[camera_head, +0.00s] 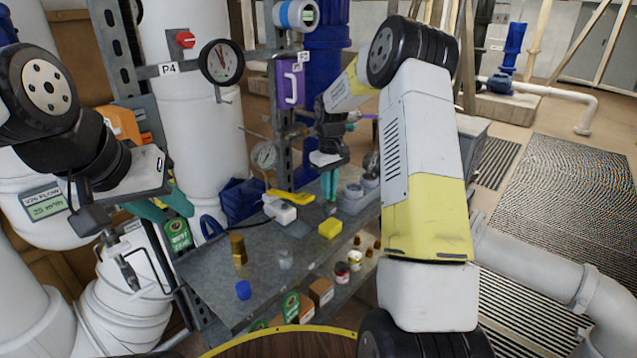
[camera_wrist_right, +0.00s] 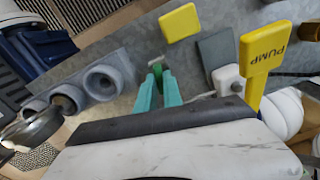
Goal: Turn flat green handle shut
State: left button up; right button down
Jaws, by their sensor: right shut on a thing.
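My right gripper (camera_head: 330,190) points down over the grey bench, its teal fingers close together. In the right wrist view, the fingertips (camera_wrist_right: 158,78) are shut on a small dark green piece (camera_wrist_right: 168,82), which looks like the flat green handle. Most of it is hidden between the fingers, so its angle cannot be told. In the head view the fingers hide it. My left gripper (camera_head: 162,204) is at the left, beside the bench, its teal fingers apart and nothing seen between them.
The grey bench (camera_head: 205,272) holds a yellow block (camera_head: 330,228), a yellow PUMP-labelled handle (camera_wrist_right: 264,52) on a white body, grey round sockets (camera_wrist_right: 68,98), a brass fitting (camera_head: 238,250) and a blue cap (camera_head: 243,290). A post with gauges stands behind. Bottles stand on a lower shelf.

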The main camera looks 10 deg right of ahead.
jog(key=m, duration=0.4)
jog(key=shift+m, duration=0.3)
jog(key=m, duration=0.3)
jog(key=shift+m, duration=0.4)
jog(key=m, duration=0.3)
jog(key=shift+m, duration=2.1)
jog(key=c, duration=1.5)
grip_release()
jog(key=shift+r, duration=3.95)
